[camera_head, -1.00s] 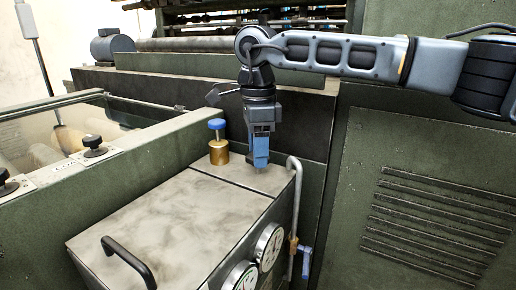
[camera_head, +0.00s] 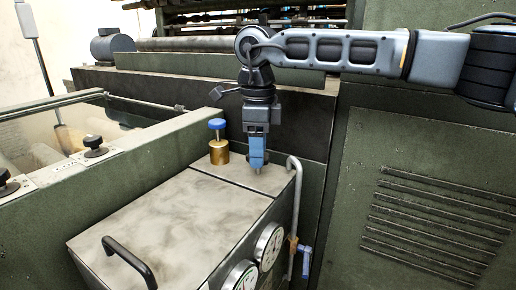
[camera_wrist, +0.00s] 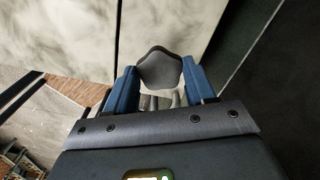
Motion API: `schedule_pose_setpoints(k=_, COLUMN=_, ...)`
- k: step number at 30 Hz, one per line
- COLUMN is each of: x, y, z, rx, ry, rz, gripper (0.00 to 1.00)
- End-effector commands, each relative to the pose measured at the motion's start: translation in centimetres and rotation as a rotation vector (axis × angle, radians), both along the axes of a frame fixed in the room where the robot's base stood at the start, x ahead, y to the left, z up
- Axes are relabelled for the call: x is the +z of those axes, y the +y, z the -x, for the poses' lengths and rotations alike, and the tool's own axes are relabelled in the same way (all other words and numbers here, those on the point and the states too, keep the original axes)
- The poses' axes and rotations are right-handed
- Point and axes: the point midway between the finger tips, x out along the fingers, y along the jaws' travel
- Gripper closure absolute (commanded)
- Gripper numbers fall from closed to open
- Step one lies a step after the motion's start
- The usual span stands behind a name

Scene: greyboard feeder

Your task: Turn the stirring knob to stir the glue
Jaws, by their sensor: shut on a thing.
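The stirring knob (camera_wrist: 160,69) is a dark grey, lobed knob on the tank's pale top. It sits between the two blue fingers of my gripper (camera_wrist: 162,84) in the wrist view, and the fingers are shut on it. In the head view my gripper (camera_head: 257,163) points straight down at the far right corner of the tank lid (camera_head: 165,215). The knob is mostly hidden by the fingers there.
A brass fitting with a blue cap (camera_head: 218,142) stands on the lid left of my gripper. A bent pipe (camera_head: 296,200) rises close on the right. A black handle (camera_head: 128,260) and round gauges (camera_head: 268,245) are nearer. A green louvred panel (camera_head: 430,215) stands at right.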

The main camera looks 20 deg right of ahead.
Motion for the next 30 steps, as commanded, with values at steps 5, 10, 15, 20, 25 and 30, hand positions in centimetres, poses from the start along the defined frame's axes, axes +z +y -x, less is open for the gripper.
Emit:
schedule_pose_setpoints(k=5, x=0.0, y=0.0, z=0.0, rx=0.0, ry=0.0, rz=0.001, gripper=0.32)
schedule_pose_setpoints(k=10, x=0.0, y=0.0, z=0.0, rx=0.001, ry=0.0, rz=0.0, gripper=0.2)
schedule_pose_setpoints(k=15, x=0.0, y=0.0, z=0.0, rx=0.001, ry=0.0, rz=0.0, gripper=0.2)
schedule_pose_setpoints(k=20, x=1.3, y=0.0, z=-0.1, rx=0.001, ry=-0.003, rz=0.001, gripper=0.2)
schedule_pose_setpoints(k=25, x=4.0, y=0.0, z=-0.1, rx=0.001, ry=-0.003, rz=0.001, gripper=0.2)
schedule_pose_setpoints(k=30, x=6.5, y=0.0, z=0.0, rx=0.0, ry=-0.002, rz=0.001, gripper=0.2)
